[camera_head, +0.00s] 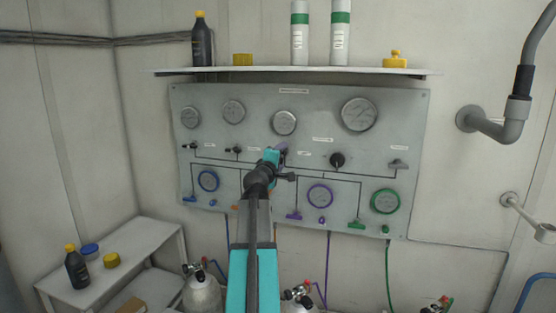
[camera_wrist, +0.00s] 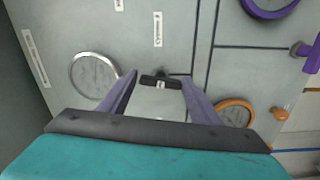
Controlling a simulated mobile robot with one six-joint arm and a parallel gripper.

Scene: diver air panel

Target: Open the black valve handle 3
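A black valve handle (camera_wrist: 153,79) shows in the wrist view, lying crosswise between the tips of my gripper (camera_wrist: 159,83). The two purple fingers are spread, with visible gaps between each finger and the handle. In the head view my gripper (camera_head: 279,152) is at the middle of the grey panel (camera_head: 400,110), and my arm hides the handle there.
Around the gripper in the wrist view are a grey gauge (camera_wrist: 94,74), an orange-ringed gauge (camera_wrist: 236,112) and a purple-ringed gauge (camera_wrist: 268,6). A shelf (camera_head: 300,70) with bottles hangs above the panel. Cylinders (camera_head: 201,294) and a side table (camera_head: 130,248) stand below.

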